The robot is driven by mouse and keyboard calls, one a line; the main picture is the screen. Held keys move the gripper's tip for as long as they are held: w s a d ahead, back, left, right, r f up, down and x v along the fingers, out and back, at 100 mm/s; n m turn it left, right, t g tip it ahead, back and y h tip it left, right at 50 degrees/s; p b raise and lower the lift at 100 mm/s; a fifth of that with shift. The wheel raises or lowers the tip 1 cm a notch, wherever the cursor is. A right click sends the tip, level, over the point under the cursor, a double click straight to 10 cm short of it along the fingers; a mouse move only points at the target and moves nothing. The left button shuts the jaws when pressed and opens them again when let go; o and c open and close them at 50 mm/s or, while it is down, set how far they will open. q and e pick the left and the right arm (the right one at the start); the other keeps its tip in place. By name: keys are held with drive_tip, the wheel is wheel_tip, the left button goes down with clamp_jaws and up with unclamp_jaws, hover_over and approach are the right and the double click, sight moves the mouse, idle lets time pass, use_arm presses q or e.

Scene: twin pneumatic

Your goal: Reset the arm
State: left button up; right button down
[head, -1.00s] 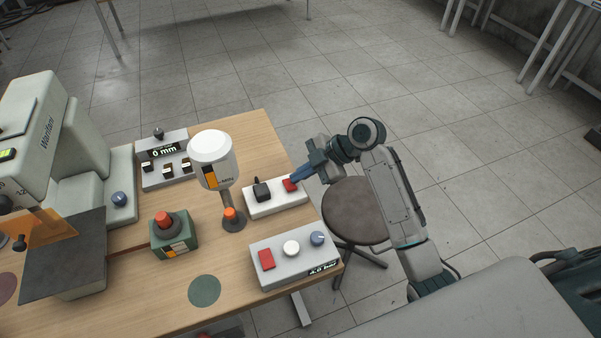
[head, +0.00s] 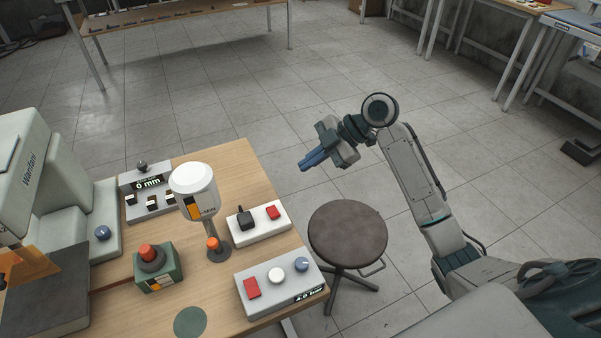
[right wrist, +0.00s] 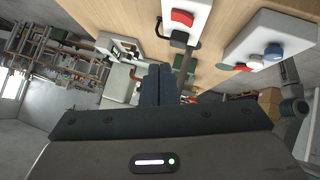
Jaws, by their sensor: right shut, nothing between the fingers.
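My right gripper (head: 313,162) hangs in the air above and behind the round stool, off the right edge of the table. Its blue fingers are together and hold nothing; they also show shut in the right wrist view (right wrist: 157,85). The white power box (head: 258,224) with a black plug and a red switch (head: 273,212) stands on the table to the left of the gripper, apart from it. My left gripper is not in view.
The wooden table (head: 235,160) holds a grey press (head: 40,170), a white-topped dispenser (head: 195,180), a green button box (head: 158,275) and a grey control box (head: 280,283) reading 4.0 bar. A dark stool (head: 347,233) stands beside it. Open floor lies behind.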

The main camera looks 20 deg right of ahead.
drive_tip(key=shift+w, duration=0.1)
idle(0.4)
drive_tip(key=w+d+f+m+t+h, duration=0.1)
drive_tip(key=w+d+f+m, duration=0.3)
drive_tip(key=f, duration=0.8)
drive_tip(key=s+d+f+m+t+h, duration=0.15)
drive_tip(key=f+m, duration=0.45)
drive_tip(key=f, duration=0.6)
drive_tip(key=s+d+f+m+g+h, duration=0.1)
drive_tip(key=s+f+m+h, duration=0.15)
drive_tip(key=f, duration=0.65)
drive_tip(key=s+d+f+m+h, duration=0.1)
drive_tip(key=s+d+f+m, duration=0.2)
drive_tip(key=f, duration=0.6)
drive_tip(key=s+f+m+g+h, duration=0.2)
drive_tip(key=s+f+m+h, duration=0.1)
drive_tip(key=s+f, duration=1.5)
drive_tip(key=s+a+f, duration=0.1)
drive_tip(key=s+f, duration=0.1)
drive_tip(key=s, duration=0.6)
drive_tip(key=s+a+f, duration=0.1)
drive_tip(key=s+f, duration=0.2)
drive_tip(key=s, duration=0.6)
drive_tip(key=s+a+f+g+h, duration=0.1)
drive_tip(key=s+a+f, duration=0.1)
drive_tip(key=s, duration=0.6)
drive_tip(key=shift+s+f+m, duration=0.25)
drive_tip(key=shift+f+m, duration=0.2)
drive_tip(key=shift+f, duration=0.1)
